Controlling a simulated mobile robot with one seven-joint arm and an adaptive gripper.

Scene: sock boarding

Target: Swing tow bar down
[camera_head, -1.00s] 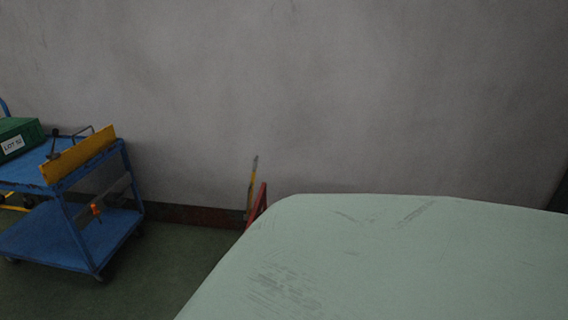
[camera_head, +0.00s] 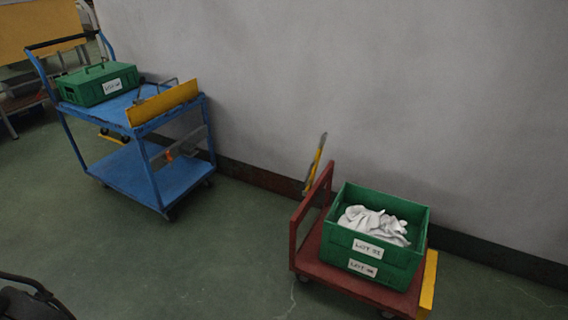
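A low red cart (camera_head: 315,262) stands near the wall at the right. A slim yellow bar with a greyish tip (camera_head: 316,160) stands up, slightly tilted, behind the cart's red end frame; it looks like the tow bar, raised. A blue two-shelf cart (camera_head: 130,180) stands further left. It has a yellow plate (camera_head: 163,103) on its near top edge and a grey bar with an orange part (camera_head: 168,155) below. I cannot make out my gripper.
A green crate (camera_head: 378,260) with white cloth (camera_head: 374,224) sits on the red cart. A lidded green box (camera_head: 98,84) sits on the blue cart. Open floor (camera_head: 225,250) lies between the carts. A dark object (camera_head: 30,300), unclear, is at the lower left.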

